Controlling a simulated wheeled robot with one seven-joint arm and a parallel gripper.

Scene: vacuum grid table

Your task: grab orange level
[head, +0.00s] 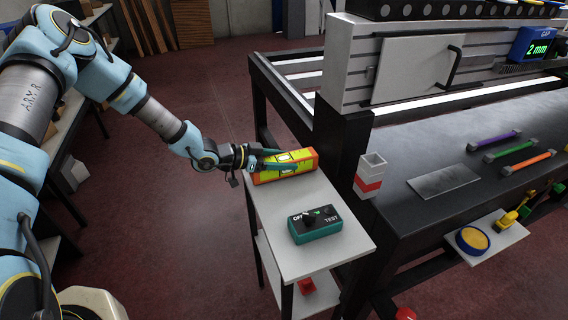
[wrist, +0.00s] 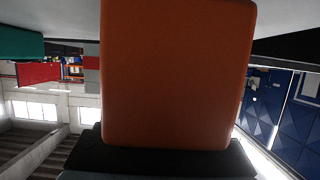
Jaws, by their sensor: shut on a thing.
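The orange level (head: 303,159) lies on the far end of the small white side table, with yellow-green faces and vials showing. My gripper (head: 272,160) reaches it from the left, and its dark fingers are shut on the level. In the wrist view the orange end of the level (wrist: 178,75) fills the middle, close to the camera. The fingertips are partly hidden in the head view, and I cannot tell whether the level is lifted off the table.
A green tester box (head: 314,224) with a knob sits nearer on the white side table (head: 345,248). The grid table (head: 400,150) stands to the right, with a grey holder (head: 370,175) on its edge. Bare floor lies to the left.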

